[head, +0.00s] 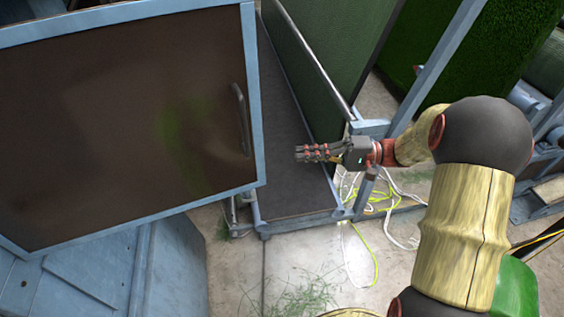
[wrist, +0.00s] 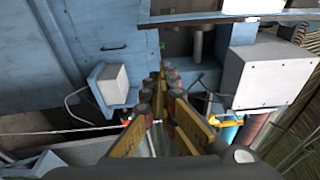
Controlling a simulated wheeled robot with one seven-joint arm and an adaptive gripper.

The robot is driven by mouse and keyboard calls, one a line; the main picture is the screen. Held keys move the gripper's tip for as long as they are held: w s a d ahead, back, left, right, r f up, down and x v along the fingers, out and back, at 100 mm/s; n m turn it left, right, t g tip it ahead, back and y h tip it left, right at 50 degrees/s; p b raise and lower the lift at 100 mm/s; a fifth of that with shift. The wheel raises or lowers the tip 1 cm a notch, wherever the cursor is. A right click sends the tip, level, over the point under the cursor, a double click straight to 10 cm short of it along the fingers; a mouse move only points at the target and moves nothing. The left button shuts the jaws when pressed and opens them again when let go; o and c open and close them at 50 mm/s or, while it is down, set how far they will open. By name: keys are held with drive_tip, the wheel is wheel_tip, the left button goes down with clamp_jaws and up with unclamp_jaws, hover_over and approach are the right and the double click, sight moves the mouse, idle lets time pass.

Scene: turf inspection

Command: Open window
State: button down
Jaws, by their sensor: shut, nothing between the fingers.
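The window (head: 110,120) is a dark brown panel in a light blue frame and fills the left of the head view. A grey bar handle (head: 241,118) stands upright near its right edge. My gripper (head: 300,153) is to the right of the window's right frame edge in the picture, with its fingers pointing left toward it. The fingers are shut and hold nothing. A gap shows in the picture between the fingertips and the handle. The wrist view shows the closed fingers (wrist: 168,75) too; I cannot make out the handle there.
A dark ledge (head: 290,170) and a dark green panel (head: 330,50) with a metal rail lie behind my gripper. Yellow and white cables (head: 370,195) lie on the concrete floor below. In the wrist view, white boxes (wrist: 265,75) and blue machine panels lie ahead.

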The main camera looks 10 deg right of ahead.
drive_tip(key=s+a+p, duration=0.2)
drive_tip(key=a+p, duration=0.2)
drive_tip(key=a, duration=0.5)
drive_tip(key=shift+a+n+p, duration=0.3)
drive_tip(key=shift+a+p, duration=0.05)
drive_tip(key=shift+s, duration=0.15)
